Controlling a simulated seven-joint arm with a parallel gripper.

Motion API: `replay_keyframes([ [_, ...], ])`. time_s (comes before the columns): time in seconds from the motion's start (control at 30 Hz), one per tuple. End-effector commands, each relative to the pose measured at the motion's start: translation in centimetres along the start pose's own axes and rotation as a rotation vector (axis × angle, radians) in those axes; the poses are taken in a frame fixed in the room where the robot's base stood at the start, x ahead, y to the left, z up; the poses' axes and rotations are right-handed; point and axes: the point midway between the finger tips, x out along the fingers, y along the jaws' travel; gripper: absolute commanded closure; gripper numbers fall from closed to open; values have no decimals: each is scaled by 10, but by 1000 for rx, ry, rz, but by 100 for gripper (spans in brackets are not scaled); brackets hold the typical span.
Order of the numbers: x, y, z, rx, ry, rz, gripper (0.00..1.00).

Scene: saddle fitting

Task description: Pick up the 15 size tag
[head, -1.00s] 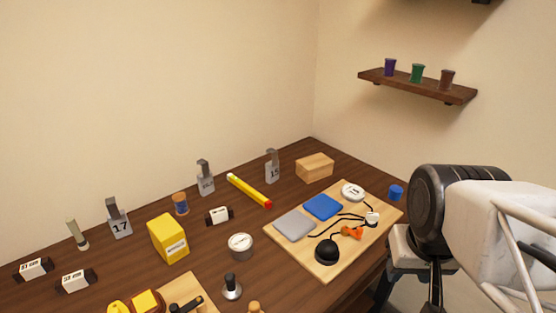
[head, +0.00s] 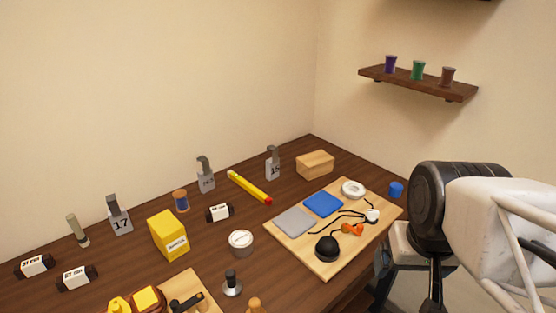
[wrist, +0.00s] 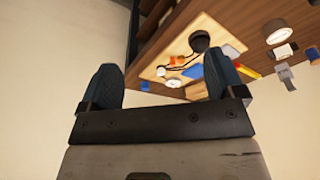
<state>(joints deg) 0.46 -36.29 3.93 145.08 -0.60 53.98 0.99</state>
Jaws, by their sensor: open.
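The 15 size tag (head: 272,165) is a small grey upright tag with a hooked top, standing near the back of the table beside a wooden block. Its number is blurred now but reads 15 in the earlier head view. A similar tag marked 17 (head: 119,217) stands at the left, and a third tag (head: 205,177), its number unreadable, stands between them. My gripper (wrist: 166,88) shows in the wrist view with its two dark fingers wide apart and nothing between them. It is away from the tags; the head view shows my arm at the right, with the fingertips hidden.
A wooden board (head: 322,265) with blue and grey pads, a black ball and cords lies right of centre. A yellow-and-red stick (head: 249,187) lies just left of the 15 tag. The wooden block (head: 315,164) stands to its right. A shelf (head: 417,84) with cups hangs above.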

Motion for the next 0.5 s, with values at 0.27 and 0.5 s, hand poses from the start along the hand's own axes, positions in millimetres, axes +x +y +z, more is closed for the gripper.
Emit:
replay_keyframes([
  [0.27,0,-1,-1,4,-2,-5,12],
  [0.5,5,-17,-21,73,-36,-83,12],
])
